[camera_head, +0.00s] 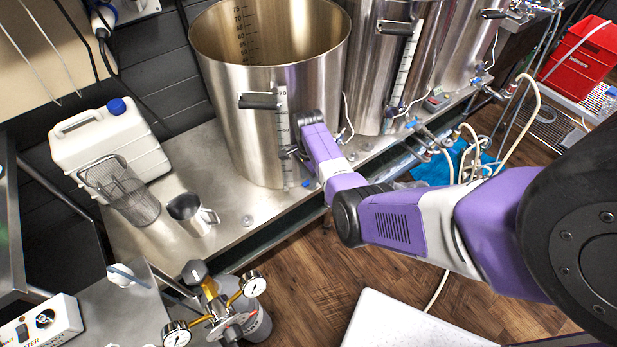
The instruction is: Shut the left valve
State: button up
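The left steel kettle (265,95) stands open-topped on the metal bench. My arm reaches in from the right to the kettle's lower right front. My gripper (289,153) shows as a small dark shape in front of the kettle wall, by the lower end of its scale strip. Its fingers are too small and dark to tell open from shut. The left valve is mostly hidden by my arm; a small blue part (308,183) low at the kettle's base may belong to it. I cannot tell whether my gripper touches the valve, or how the handle stands.
More steel kettles (379,60) with valves and hoses (525,105) stand to the right. A white canister (108,140), a wire basket (122,190) and a steel jug (192,214) stand on the bench at left. A gas regulator (217,308) is at front left. Wooden floor lies in front.

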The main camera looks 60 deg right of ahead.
aim_at(308, 181)
jog(key=shift+r, duration=0.15)
notch_tip(308, 181, up, 8)
jog(key=shift+f+p, duration=0.25)
jog(key=shift+p, duration=0.1)
dwell(0.5)
